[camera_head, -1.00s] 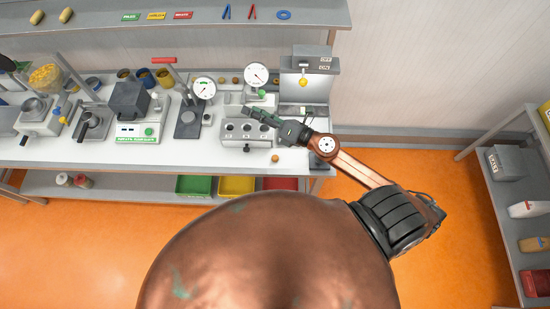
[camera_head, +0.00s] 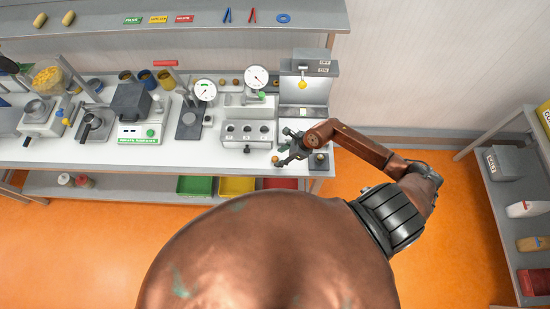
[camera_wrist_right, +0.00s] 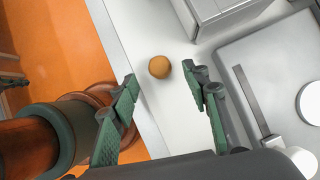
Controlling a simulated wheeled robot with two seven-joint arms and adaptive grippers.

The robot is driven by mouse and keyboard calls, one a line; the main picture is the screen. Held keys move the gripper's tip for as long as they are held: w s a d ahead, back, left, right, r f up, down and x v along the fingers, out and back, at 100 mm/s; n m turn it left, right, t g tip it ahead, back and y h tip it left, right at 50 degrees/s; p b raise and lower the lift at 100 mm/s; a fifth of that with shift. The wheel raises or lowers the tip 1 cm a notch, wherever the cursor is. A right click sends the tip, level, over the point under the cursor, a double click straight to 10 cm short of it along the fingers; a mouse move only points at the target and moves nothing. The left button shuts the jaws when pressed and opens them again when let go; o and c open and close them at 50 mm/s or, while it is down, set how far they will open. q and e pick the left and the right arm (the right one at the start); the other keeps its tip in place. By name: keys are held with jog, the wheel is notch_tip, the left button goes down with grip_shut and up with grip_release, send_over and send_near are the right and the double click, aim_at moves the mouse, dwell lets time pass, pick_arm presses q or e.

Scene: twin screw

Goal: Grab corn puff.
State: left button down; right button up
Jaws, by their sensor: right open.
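A small round brown ball, which looks like the corn puff (camera_head: 275,159), lies on the white bench top near its front edge. In the right wrist view the corn puff (camera_wrist_right: 159,67) sits just beyond my fingertips, in line with the gap between the two fingers. My right gripper (camera_head: 281,147) is open and empty at the right end of the bench, close to the corn puff. Its green-sided fingers (camera_wrist_right: 162,78) are spread apart in the wrist view, and no contact with the ball shows. My left gripper is not in view.
A grey block with several round holes (camera_head: 247,132) stands left of the corn puff. A grey plate with a small ball (camera_head: 319,157) is to its right. Gauges (camera_head: 256,77) and a grey press (camera_head: 303,85) stand behind. The bench front edge is close.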

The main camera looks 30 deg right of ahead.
aim_at(275, 160)
jog(key=shift+x, duration=1.4)
jog(key=shift+c, duration=0.4)
jog(key=c, duration=0.7)
